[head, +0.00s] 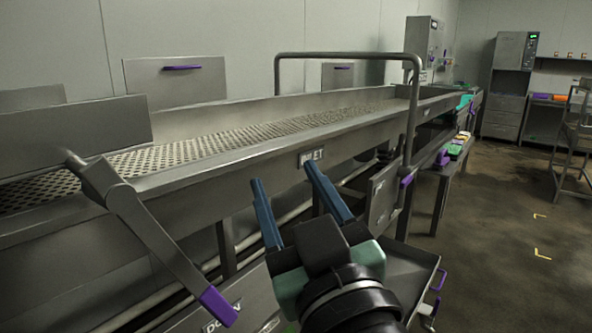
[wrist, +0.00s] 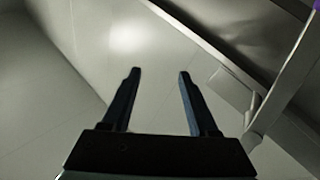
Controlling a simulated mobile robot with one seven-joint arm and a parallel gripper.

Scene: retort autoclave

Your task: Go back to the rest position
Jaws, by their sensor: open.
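My gripper (head: 284,184) is open, its two blue fingers apart and pointing up and away in the head view. It stands in front of the long metal conveyor trough (head: 235,160), and nothing shows between its fingers. In the wrist view my gripper (wrist: 156,75) also shows open and empty, with bare pale metal or wall surfaces beyond it.
A grey lever with a purple tip (head: 218,306) juts out left of my gripper. A metal rail (head: 413,110) rises at the trough's right. A tray (head: 408,268) lies close right of my arm. Open floor (head: 500,220) spreads to the right, with a cart (head: 575,140) beyond.

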